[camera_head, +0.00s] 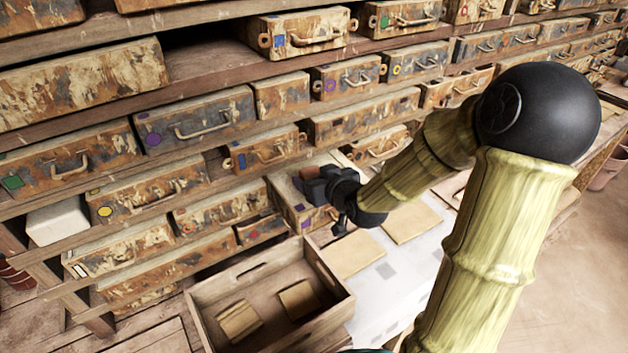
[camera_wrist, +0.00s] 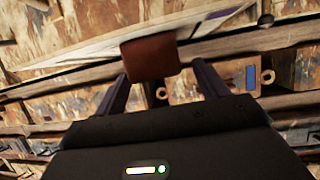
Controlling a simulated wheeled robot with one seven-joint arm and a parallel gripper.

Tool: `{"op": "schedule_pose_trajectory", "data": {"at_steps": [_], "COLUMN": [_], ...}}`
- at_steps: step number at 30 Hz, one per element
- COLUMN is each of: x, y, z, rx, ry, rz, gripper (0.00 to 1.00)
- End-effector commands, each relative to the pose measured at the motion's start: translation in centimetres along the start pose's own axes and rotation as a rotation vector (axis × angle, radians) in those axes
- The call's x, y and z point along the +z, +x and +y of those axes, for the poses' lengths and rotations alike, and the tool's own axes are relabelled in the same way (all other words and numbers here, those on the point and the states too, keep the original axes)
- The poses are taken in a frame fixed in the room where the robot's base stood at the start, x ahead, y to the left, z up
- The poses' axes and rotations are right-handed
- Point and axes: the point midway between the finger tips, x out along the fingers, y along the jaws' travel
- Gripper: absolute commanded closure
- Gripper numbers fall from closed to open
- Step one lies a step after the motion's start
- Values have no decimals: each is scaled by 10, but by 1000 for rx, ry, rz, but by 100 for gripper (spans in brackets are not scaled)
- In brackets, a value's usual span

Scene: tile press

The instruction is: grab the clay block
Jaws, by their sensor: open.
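A reddish-brown clay block (camera_wrist: 150,58) shows in the wrist view, at the opening between my fingers. My gripper (camera_wrist: 160,73) is open, with one dark finger on each side of the block's lower edge. I cannot tell whether the fingers touch it or how deep it sits between them. In the head view my gripper (camera_head: 314,184) is in front of the lower drawers, above the white table.
A wooden crate (camera_head: 205,333) with two tan pieces inside stands below and left of my gripper. Flat tan tiles (camera_head: 410,222) lie on the white table (camera_head: 385,300). Shelves of worn drawers (camera_head: 195,118) stand close behind the gripper. Open floor (camera_head: 570,270) is at the right.

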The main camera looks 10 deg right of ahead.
Motion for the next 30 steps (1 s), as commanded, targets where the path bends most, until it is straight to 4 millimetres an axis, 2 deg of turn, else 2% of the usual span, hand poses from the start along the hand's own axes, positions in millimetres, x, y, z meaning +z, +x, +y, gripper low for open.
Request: {"op": "schedule_pose_trajectory", "data": {"at_steps": [9, 12, 28, 30], "x": [1, 2, 2, 2], "y": [32, 36, 37, 37], "z": [1, 1, 2, 2], "rx": [-2, -1, 1, 1], "ry": [2, 1, 0, 0], "rz": [0, 0, 0, 0], "gripper": [27, 27, 27, 39]}}
